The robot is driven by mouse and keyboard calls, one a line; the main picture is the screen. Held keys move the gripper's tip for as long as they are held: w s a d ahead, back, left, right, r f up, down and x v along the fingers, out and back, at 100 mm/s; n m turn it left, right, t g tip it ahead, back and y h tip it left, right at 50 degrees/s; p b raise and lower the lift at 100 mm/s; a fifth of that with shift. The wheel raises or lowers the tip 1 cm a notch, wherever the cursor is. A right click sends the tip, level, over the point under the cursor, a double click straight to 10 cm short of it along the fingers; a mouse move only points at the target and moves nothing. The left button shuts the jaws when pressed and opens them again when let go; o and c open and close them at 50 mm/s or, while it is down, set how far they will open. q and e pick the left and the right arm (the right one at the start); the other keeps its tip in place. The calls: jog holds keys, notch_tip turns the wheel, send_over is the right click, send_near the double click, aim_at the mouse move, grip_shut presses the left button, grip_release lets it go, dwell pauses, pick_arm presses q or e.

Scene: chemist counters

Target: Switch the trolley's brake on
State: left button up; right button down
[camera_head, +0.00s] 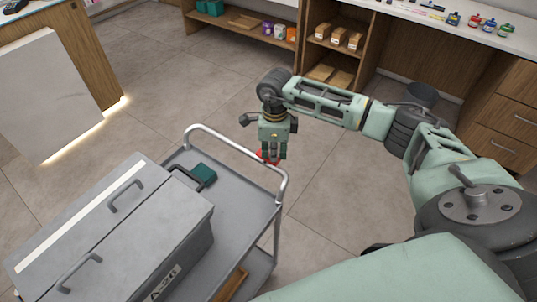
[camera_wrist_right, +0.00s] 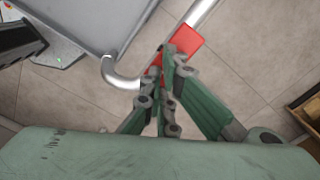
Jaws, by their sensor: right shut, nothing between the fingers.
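The grey trolley (camera_head: 232,205) stands at the lower left with its bent metal handle rail (camera_head: 236,156) toward the far side. A small red part (camera_head: 263,155), probably the brake, shows beside the rail, partly hidden by my right gripper. In the right wrist view the red part (camera_wrist_right: 187,40) is a flat red piece beside the rail. My right gripper (camera_head: 272,155) points down just at the red part, with its fingers shut and empty. In the wrist view the fingertips (camera_wrist_right: 168,52) overlap the red part; whether they touch it I cannot tell. My left gripper is out of view.
A large grey lidded box (camera_head: 110,230) with handles sits on the trolley, with a small teal item (camera_head: 203,173) beside it. A lit counter (camera_head: 60,90) stands at left. A wooden counter with shelves (camera_head: 340,50) runs along the back. Tiled floor (camera_head: 340,190) right of the trolley is clear.

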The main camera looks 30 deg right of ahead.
jog(key=shift+r+p, duration=1.8)
jog(key=shift+r, duration=1.55)
jog(key=shift+f, duration=0.1)
